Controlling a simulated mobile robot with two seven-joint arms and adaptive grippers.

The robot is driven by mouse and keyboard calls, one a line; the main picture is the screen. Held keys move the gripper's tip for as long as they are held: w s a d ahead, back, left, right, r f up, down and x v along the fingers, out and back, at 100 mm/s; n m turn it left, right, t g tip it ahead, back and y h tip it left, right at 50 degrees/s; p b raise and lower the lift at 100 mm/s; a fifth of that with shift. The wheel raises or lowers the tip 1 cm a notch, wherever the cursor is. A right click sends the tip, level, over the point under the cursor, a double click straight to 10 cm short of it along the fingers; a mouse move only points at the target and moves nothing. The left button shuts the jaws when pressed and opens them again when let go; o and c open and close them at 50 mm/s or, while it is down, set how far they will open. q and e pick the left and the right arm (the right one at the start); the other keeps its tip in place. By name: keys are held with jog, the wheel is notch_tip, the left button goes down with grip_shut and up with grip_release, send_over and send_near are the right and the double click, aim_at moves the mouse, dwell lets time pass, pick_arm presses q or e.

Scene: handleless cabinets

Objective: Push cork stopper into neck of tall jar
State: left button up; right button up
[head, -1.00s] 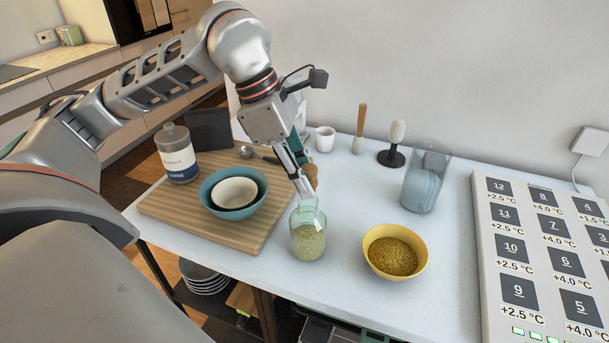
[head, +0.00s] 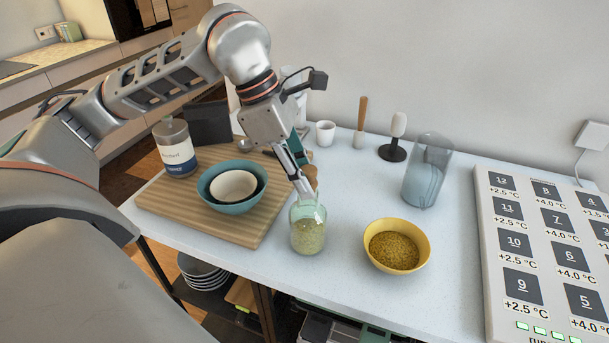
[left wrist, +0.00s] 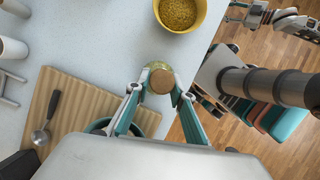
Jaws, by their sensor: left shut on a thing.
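A glass jar (head: 308,236) with a green-tinted top and pale grain inside stands upright near the table's front edge, right of the cutting board. My left gripper (head: 306,192) points down at its mouth. In the left wrist view, the round brown cork stopper (left wrist: 160,81) lies between the two fingertips, over the jar (left wrist: 158,68). My left gripper is shut on the stopper. In the head view the fingers cover part of the brown stopper, and how deep it sits in the neck cannot be told. Part of what looks like my right arm shows at the wrist view's top right; its jaws are unclear.
A yellow bowl (head: 424,252) of grain stands right of the jar. Nested bowls (head: 210,203) sit on the cutting board (head: 160,206) at left.

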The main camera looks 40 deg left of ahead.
pick_arm(q)
jog(key=shift+f, duration=0.25)
jog(key=o, duration=1)
jog(key=shift+c, duration=0.2)
jog(key=v, duration=1.2)
jog(key=shift+s+f, duration=0.1)
jog(key=shift+f, duration=0.05)
